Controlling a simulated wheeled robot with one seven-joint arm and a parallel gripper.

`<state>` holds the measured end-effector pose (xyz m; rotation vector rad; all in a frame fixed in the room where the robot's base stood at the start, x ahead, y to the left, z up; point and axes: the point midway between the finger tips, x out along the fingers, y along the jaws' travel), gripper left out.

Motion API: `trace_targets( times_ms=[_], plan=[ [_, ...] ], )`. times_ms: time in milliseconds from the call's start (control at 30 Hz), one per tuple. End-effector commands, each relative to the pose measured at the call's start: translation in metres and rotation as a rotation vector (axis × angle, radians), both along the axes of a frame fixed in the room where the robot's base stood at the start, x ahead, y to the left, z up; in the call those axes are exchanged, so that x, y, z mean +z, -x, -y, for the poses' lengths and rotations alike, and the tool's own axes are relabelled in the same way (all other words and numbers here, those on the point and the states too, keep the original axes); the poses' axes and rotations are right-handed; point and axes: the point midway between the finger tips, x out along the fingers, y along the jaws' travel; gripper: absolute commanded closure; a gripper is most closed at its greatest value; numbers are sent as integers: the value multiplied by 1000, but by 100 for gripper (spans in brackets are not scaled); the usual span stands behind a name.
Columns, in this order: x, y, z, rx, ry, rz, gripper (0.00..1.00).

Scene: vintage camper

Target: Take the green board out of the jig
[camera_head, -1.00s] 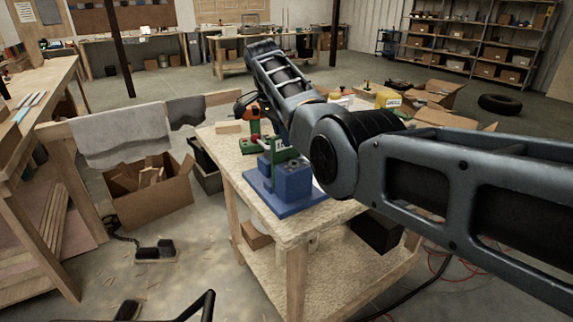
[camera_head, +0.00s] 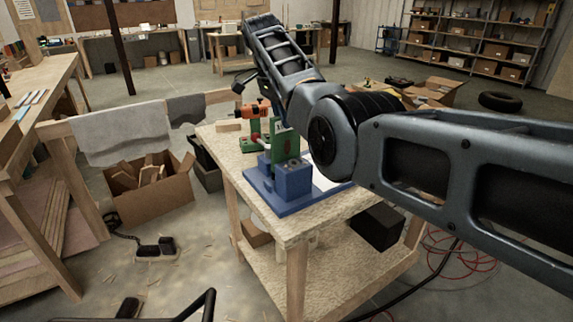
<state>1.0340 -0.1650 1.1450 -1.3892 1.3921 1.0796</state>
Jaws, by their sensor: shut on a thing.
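The jig is a blue block (camera_head: 293,182) on a flat blue base (camera_head: 280,206) at the near left part of the small work table. The green board (camera_head: 285,147) stands upright above and behind the blue block; whether its lower edge is still within the jig is hidden. My gripper (camera_head: 278,118) is at the top of the board, mostly hidden behind my own arm, and is shut on the board. Its fingertips cannot be made out.
An orange tool (camera_head: 250,108) and a green piece (camera_head: 250,143) stand behind the jig on the work table (camera_head: 262,222). A wooden block (camera_head: 228,126) lies at the table's back left. A cardboard box (camera_head: 150,195) and a towel-hung rail stand left. My arm covers the table's right side.

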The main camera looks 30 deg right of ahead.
Motion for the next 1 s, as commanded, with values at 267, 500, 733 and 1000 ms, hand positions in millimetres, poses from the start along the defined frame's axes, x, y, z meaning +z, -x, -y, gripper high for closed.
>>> trace_targets(
  times_ms=[267, 500, 733, 1000],
  plan=[
    [1, 0, 0, 0, 0, 1, 100],
    [12, -1, 0, 0, 1, 3, 100],
    [28, 0, 0, 0, 0, 2, 100],
    [48, 0, 0, -1, 0, 1, 100]
  ],
)
